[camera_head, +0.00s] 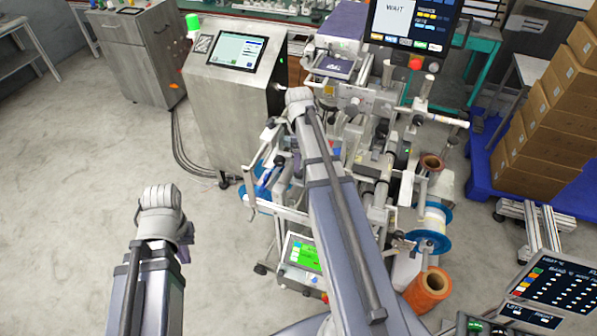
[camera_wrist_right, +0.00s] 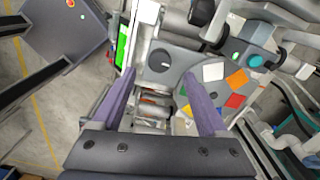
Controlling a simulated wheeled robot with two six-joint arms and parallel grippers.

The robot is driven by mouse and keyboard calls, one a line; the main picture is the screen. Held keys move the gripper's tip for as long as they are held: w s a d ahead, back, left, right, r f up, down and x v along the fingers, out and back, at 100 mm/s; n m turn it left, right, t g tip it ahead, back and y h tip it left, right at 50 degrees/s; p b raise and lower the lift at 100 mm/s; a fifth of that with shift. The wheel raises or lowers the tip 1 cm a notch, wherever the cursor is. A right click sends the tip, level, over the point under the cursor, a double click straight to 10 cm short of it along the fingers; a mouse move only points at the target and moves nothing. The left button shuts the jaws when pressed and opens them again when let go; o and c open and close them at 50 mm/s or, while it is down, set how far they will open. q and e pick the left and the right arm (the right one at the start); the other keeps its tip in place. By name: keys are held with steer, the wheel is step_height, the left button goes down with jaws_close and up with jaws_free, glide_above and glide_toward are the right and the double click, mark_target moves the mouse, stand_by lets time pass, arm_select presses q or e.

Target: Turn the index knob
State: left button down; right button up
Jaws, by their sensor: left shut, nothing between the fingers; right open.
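In the right wrist view a round grey dial (camera_wrist_right: 207,92) with coloured patches lies below my right gripper (camera_wrist_right: 160,78). Its right finger covers part of the dial's left side. The gripper is open, its two purple fingers wide apart with nothing held. A dark round part (camera_wrist_right: 160,61) on a grey plate shows between the fingertips. I cannot tell which part is the index knob; contact is not visible. In the head view, my right arm hides much of the machine (camera_head: 385,130). A purple bit of my left gripper (camera_head: 184,255) shows beside the left arm, away from the machine.
A steel cabinet with a screen (camera_head: 236,50) stands left of the machine. A small green-screen panel (camera_head: 300,255) is at its front. An orange reel (camera_head: 428,288) sits at the right front. Boxes (camera_head: 565,95) are stacked at right. The floor at left is clear.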

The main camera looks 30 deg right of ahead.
step_height(320, 180, down, 6)
steer(key=b, duration=0.4)
steer(key=shift+r+b, duration=0.2)
steer(key=shift+b, duration=0.2)
jaws_close()
